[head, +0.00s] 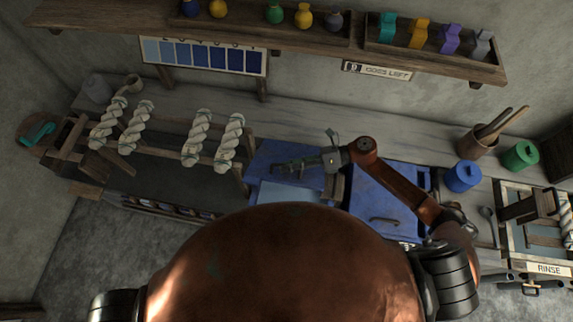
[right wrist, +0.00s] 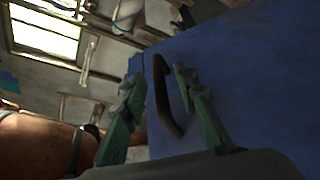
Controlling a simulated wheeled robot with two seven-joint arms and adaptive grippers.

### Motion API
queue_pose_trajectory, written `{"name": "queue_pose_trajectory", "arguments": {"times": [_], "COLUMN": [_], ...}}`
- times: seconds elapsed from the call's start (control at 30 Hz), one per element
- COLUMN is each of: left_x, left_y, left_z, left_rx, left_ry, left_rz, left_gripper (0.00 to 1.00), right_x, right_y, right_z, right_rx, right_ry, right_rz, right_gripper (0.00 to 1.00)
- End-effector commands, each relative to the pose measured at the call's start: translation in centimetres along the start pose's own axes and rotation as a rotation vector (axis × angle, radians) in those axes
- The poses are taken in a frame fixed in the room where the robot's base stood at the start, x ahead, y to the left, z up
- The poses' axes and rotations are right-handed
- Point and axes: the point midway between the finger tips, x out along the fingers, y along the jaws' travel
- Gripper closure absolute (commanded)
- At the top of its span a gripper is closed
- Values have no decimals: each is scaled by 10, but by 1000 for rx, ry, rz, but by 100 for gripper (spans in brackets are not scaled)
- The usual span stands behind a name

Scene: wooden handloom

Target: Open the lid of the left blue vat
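The left blue vat (head: 262,158) stands at the middle of the bench, its blue top partly covered by my right arm. My right gripper (head: 288,167) is over this top, reaching in from the right. In the right wrist view the gripper (right wrist: 158,77) is open, its two green fingers spread on either side of a dark curved handle (right wrist: 165,100) on a blue surface (right wrist: 235,75). I cannot tell whether the fingers touch the handle. The lid looks closed. My left gripper is not in view.
A second blue vat (head: 365,205) with its own handle stands just to the right. A blue canister (head: 462,176), a green canister (head: 521,155) and a wooden pot (head: 477,145) stand farther right. A rack with white yarn skeins (head: 197,138) is at left. A shelf (head: 300,35) runs above.

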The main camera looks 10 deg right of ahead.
Motion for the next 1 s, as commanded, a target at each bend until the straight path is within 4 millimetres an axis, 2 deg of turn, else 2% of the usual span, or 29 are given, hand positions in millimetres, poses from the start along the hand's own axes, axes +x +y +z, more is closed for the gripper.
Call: {"name": "queue_pose_trajectory", "arguments": {"times": [0.13, 0.4, 0.8, 1.0], "left_x": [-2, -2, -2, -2], "left_y": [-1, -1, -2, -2], "left_z": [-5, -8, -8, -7], "left_rx": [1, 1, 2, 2], "left_ry": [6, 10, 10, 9], "left_rz": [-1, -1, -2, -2], "left_gripper": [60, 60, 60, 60], "right_x": [9, 10, 10, 10], "right_y": [0, 0, 0, 0], "right_z": [0, 0, 0, 0], "right_rx": [0, 1, 1, 1], "right_ry": [1, 1, 1, 0], "right_rz": [0, 0, 0, 0], "right_gripper": [73, 73, 100, 100]}}
